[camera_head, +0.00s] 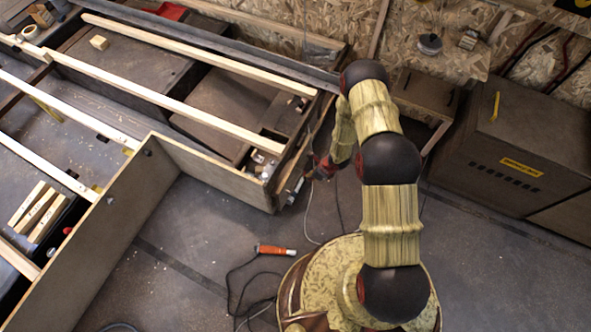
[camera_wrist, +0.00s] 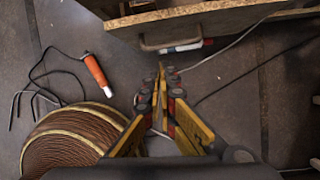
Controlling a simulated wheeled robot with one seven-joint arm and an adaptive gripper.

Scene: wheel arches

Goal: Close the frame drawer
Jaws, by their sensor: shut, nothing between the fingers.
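The wooden frame (camera_head: 225,180) fills the left of the head view, with pale slats across it. At its right end is a brown board front with a bar handle (camera_head: 295,188), which I take for the frame drawer. An open space with small items shows behind that front. In the wrist view the drawer front (camera_wrist: 205,14) runs along the top, and its handle (camera_wrist: 168,44) sticks out below. My gripper (camera_head: 322,168) is beside this end. In the wrist view the tips of my gripper (camera_wrist: 165,72) are together and empty, just below the handle; contact cannot be told.
An orange-handled tool (camera_head: 275,250) with a dark cable lies on the floor left of my base. A brown cabinet (camera_head: 510,150) stands at the right, with a small open wooden stand (camera_head: 425,95) beside it. Thin cables cross the floor near my gripper.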

